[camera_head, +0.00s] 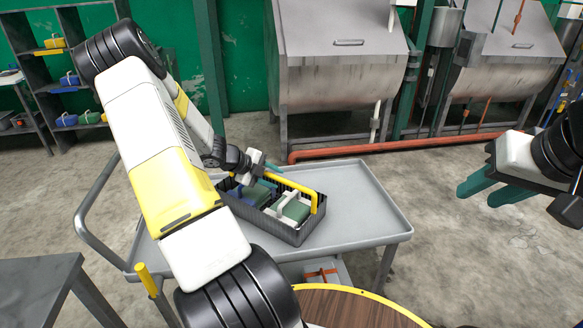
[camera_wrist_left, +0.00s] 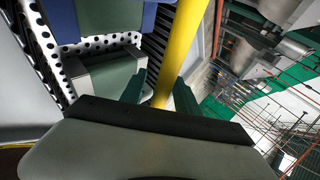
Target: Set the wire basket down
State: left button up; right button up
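The dark grey perforated basket (camera_head: 291,234) appears to rest on the top tray of the grey cart (camera_head: 358,203). Its yellow bar handle (camera_head: 291,185) runs lengthwise above it, and also shows in the left wrist view (camera_wrist_left: 186,40). Green and blue blocks with pale handles lie inside. My left gripper (camera_head: 258,176) is at the far-left part of the handle. In the left wrist view its green fingers (camera_wrist_left: 160,92) stand on either side of the yellow bar, with a visible gap on the left. My right gripper (camera_head: 488,186) is open and empty, right of the cart.
The cart tray is bare to the right of the basket. A round wooden top with yellow rim (camera_head: 350,309) is in front, and a grey table (camera_head: 38,288) at lower left. Metal drum machines (camera_head: 342,78) and a red pipe (camera_head: 420,143) stand behind. A shelf (camera_head: 60,95) is at far left.

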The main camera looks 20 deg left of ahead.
pick_arm(q)
jog(key=v, duration=1.2)
jog(key=s+d+r+m+g+y, duration=0.1)
jog(key=s+d+r+m+g, duration=0.15)
jog(key=d+r+m, duration=0.8)
jog(key=s+d+r+m+g, duration=0.1)
jog(key=s+d+r+m, duration=0.25)
jog(key=d+m, duration=0.8)
jog(key=s+d+r+m+y, duration=0.1)
jog(key=s+m, duration=0.3)
jog(key=m, duration=0.5)
jog(key=s+d+r+m+t, duration=0.1)
jog(key=s+m, duration=0.3)
jog(key=m, duration=0.6)
jog(key=s+d+r+m+y, duration=0.1)
jog(key=s+r+m, duration=0.2)
jog(key=m, duration=0.6)
jog(key=shift+s+r+m+t+y, duration=0.3)
jog(key=shift+s+r+t, duration=0.05)
jog(key=shift+s, duration=0.7)
jog(key=shift+d, duration=0.15)
